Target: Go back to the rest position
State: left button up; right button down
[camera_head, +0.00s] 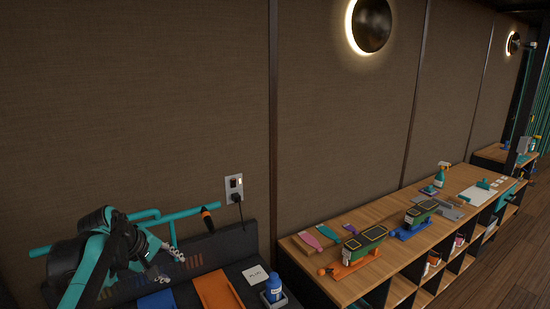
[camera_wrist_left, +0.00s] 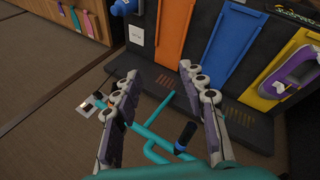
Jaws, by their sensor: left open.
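The teal rail (camera_head: 185,213), with a black and orange end piece (camera_head: 208,218), shows near the gripper. In the wrist view the rail (camera_wrist_left: 152,128) passes behind the fingers. My right gripper is in neither view.
The unit has an orange panel (camera_head: 218,290), a blue panel (camera_head: 157,300), a white card (camera_head: 257,275) and a blue bottle (camera_head: 273,288). A purple object (camera_wrist_left: 290,72) lies on a yellow panel. A wooden shelf (camera_head: 340,220) with tools stands right. A wall with an outlet (camera_head: 234,188) is behind.

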pick_arm(q)
jog(key=s+d+f+m+y+b, duration=0.1)
jog(key=s+d+f+m+b, duration=0.3)
jog(key=s+f, duration=0.7)
jog(key=s+d+f+m+t+y+b, duration=0.1)
jog(key=s+d+f+m+b, duration=0.3)
jog(key=s+f+m, duration=0.3)
jog(key=s+d+f, duration=0.1)
jog(key=s+f, duration=0.3)
jog(key=shift+d+f, duration=0.4)
jog(key=shift+c, duration=1)
jog(key=shift+s+a, duration=0.1)
